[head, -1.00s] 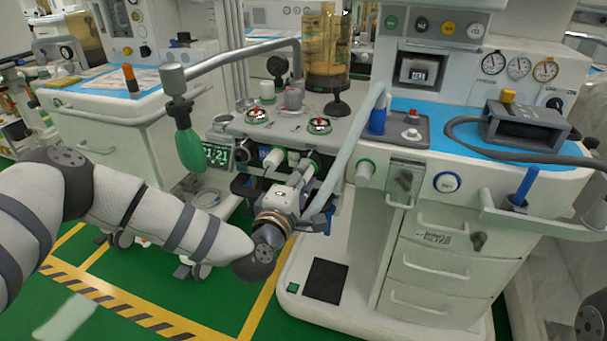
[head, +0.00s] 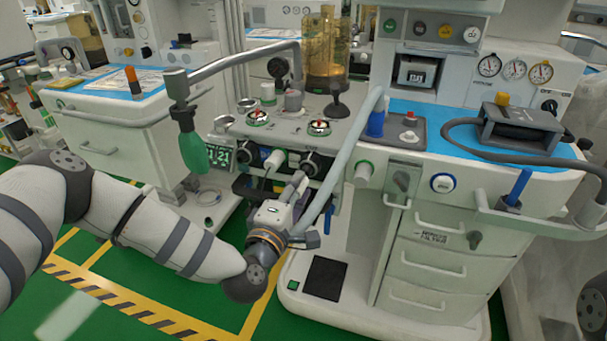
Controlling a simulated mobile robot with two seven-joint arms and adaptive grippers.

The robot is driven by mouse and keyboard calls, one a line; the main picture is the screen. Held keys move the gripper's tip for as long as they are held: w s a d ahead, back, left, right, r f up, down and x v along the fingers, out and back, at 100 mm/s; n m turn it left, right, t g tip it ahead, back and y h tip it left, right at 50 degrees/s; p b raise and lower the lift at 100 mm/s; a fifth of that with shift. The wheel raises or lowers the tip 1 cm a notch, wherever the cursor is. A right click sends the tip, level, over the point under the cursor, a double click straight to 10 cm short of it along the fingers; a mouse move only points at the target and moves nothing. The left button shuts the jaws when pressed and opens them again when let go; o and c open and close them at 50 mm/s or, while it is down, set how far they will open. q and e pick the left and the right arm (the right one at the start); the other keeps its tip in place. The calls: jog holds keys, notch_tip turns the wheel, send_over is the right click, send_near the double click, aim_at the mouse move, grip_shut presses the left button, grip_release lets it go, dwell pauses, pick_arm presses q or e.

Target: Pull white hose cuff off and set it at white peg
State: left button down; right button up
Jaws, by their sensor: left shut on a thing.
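My left gripper (head: 295,185) is at the front of the middle anaesthesia machine, below its row of ports. It is shut on the white hose cuff, which is mostly hidden by the fingers. The pale grey hose (head: 350,145) slopes down from the upper right to beside the gripper. A dark-ringed port (head: 311,163) shows just above the fingertips. A short white stub (head: 275,160) sticks out to its left; I cannot tell whether this is the white peg. My right gripper is not in view.
The drawer front (head: 432,265) stands at the right. Open green floor lies below my left arm.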

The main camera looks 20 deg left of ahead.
pick_arm(q)
jog(key=shift+s+p, duration=0.35)
jog(key=shift+s, duration=0.75)
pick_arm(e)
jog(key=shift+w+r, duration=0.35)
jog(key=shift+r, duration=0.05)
pick_arm(q)
jog(key=shift+s+r, duration=0.1)
jog(key=s+r+p, duration=0.1)
jog(key=s+r, duration=0.3)
jog(key=s, duration=0.4)
jog(key=s+r+p, duration=0.2)
jog(key=s+r, duration=0.2)
jog(key=s, duration=0.3)
jog(key=shift+s+a+r+y, duration=0.15)
jog(key=shift+s+a+y, duration=0.15)
jog(key=shift+s, duration=0.1)
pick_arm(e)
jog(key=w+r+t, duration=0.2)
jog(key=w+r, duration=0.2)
pick_arm(q)
jog(key=shift+w, duration=0.1)
